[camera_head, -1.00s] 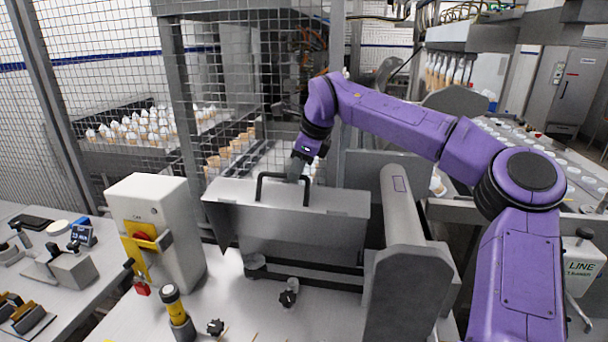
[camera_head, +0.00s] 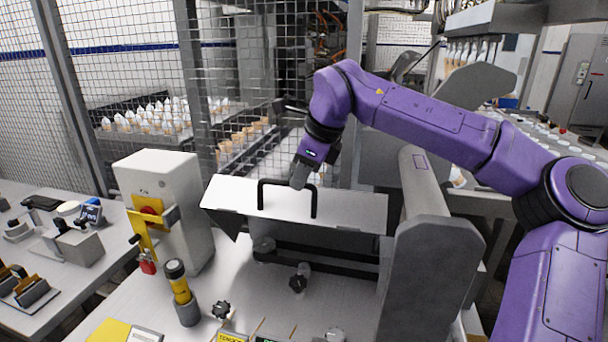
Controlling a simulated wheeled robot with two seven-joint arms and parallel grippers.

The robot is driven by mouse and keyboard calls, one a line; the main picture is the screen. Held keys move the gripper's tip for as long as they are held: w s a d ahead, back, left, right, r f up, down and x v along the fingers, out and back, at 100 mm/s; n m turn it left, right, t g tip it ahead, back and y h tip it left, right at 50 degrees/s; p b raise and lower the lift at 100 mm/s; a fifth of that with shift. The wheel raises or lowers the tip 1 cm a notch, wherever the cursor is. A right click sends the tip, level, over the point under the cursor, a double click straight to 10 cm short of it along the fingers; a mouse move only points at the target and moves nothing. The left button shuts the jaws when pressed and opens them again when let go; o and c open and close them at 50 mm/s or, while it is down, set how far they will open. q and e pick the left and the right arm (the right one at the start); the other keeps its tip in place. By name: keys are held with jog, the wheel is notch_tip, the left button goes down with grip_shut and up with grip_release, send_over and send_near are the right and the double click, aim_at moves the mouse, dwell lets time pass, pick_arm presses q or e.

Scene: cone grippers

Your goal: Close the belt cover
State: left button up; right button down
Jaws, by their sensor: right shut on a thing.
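The belt cover (camera_head: 235,197) is a pale grey metal panel with a bent-down edge, at the middle of the head view. A black bar handle (camera_head: 314,203) stands up from it. My right gripper (camera_head: 299,182) comes down from above and is shut on the top bar of the handle, partly hiding it. Below the cover's front edge a dark gap shows, with the grey housing and black knobs (camera_head: 298,283) in front. The cover is tilted and stands clear of the surface below it. My left gripper is not in view.
A white control box (camera_head: 155,190) with a yellow bracket stands left of the cover. A yellow and black post (camera_head: 180,292) stands in front. A grey rounded housing (camera_head: 435,270) stands close on the right. Wire mesh fencing (camera_head: 120,60) is behind.

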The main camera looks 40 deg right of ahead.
jog(key=c, duration=1.1)
grip_release()
jog(key=shift+w+a+r, duration=0.1)
jog(key=shift+w+a, duration=0.15)
jog(key=shift+a, duration=0.05)
jog(key=shift+s+d+r, duration=0.2)
jog(key=shift+r, duration=0.05)
jog(key=v, duration=0.9)
jog(key=shift+a+r, duration=0.15)
jog(key=shift+r, duration=0.25)
jog(key=shift+s, duration=0.1)
